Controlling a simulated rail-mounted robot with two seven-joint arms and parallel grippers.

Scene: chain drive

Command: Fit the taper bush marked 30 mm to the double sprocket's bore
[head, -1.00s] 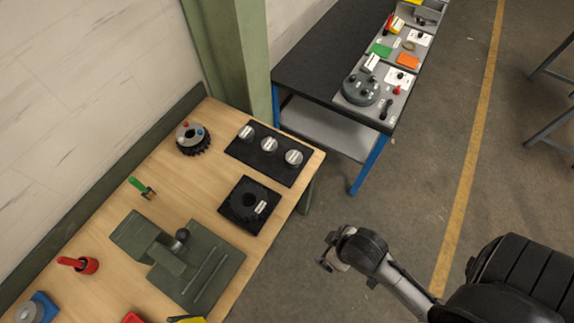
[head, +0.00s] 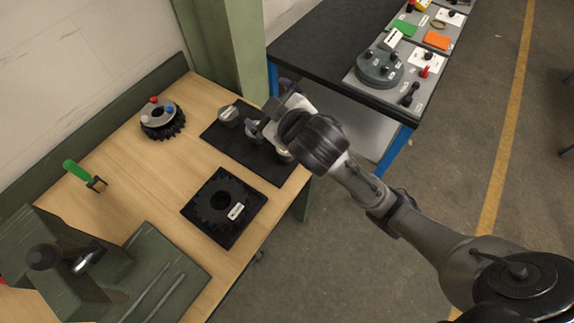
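Three silvery taper bushes stand on a black mat (head: 262,170): the left one (head: 228,116) is clear, while the middle one (head: 252,136) and right one (head: 283,156) are partly hidden by my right gripper. Their size marks are too small to read. My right gripper (head: 268,108) is over the mat's far right part, its fingers apart with no bush visible between them. A black toothed sprocket (head: 212,219) with a dark open bore and a white label lies on a black square pad; it looks like the double sprocket. My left gripper is out of view.
Another black toothed wheel under a grey disc (head: 158,120) with red and blue knobs stands at the back. A green-handled tool (head: 78,171) and a green press-like fixture (head: 70,275) are at left. A green post (head: 222,50) rises behind the mat.

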